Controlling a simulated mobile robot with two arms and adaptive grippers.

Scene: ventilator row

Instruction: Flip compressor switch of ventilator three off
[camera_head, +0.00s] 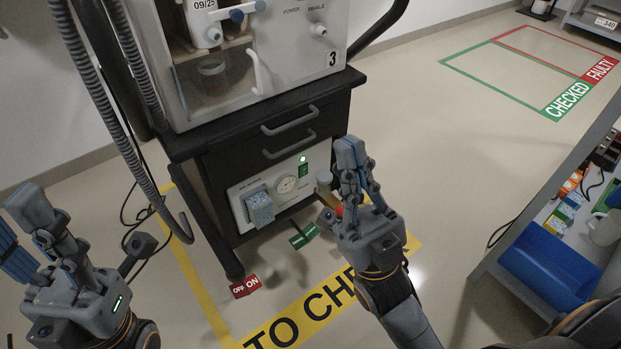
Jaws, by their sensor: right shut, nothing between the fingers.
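Ventilator three (309,60), marked with a 3, stands on a black cart (230,150). My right gripper (352,150) is shut and empty, fingers pointing up, right of the panel in the picture and apart from the switch. My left gripper (22,225) is open and empty at the lower left, well away from the panel.
A red OFF/ON tab (245,286) and a green tab (303,236) are near the cart's casters. Ribbed hoses hang at the left. A table with a blue bin (548,265) stands at the right. Floor beyond is clear up to the CHECKED and FAULTY zones.

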